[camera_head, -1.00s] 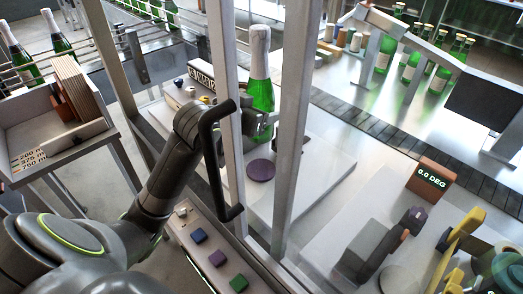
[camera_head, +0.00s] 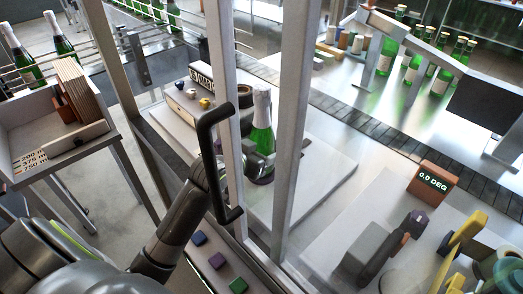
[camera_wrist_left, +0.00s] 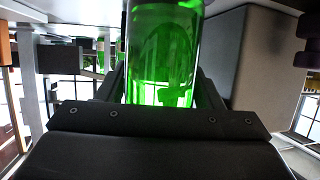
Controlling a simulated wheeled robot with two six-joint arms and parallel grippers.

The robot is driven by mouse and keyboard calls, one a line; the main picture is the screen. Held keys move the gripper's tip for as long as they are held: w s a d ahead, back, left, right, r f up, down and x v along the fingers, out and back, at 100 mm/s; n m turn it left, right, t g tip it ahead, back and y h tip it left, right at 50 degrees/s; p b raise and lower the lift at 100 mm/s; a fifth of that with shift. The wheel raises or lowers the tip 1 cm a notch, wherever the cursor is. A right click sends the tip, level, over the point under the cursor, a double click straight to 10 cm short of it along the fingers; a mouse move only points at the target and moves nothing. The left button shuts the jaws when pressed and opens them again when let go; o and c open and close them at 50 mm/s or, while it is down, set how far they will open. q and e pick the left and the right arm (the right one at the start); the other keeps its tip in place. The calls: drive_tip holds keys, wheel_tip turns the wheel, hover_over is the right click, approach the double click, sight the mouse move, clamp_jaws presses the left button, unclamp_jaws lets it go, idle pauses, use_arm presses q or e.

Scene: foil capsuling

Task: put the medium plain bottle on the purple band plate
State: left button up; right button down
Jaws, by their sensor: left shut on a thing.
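A green bottle (camera_head: 262,137) with a white foil top and no label visible stands upright behind the clear guard's posts in the head view. My left gripper (camera_head: 256,151) is shut on its lower part. In the left wrist view the green glass (camera_wrist_left: 163,50) fills the space between the dark fingers. The purple plate (camera_head: 262,180) shows as a dark edge right below the bottle and gripper. The gripper hides most of the plate and the bottle's base, so I cannot tell whether they touch. My right gripper is not in view.
Metal posts (camera_head: 294,110) and a dark bar handle (camera_head: 206,150) stand close to my left arm. Coloured blocks (camera_head: 217,261) line the front ledge. A conveyor (camera_head: 370,122) runs behind. A display (camera_head: 432,179) reads 0.0 DEG at right.

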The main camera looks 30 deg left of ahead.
use_arm(q)
drive_tip(key=shift+r, duration=0.1)
drive_tip(key=o, duration=1.4)
drive_tip(key=shift+c, duration=0.2)
drive_tip(key=shift+s, duration=0.1)
drive_tip(key=p+v, duration=0.1)
drive_tip(key=v, duration=1.1)
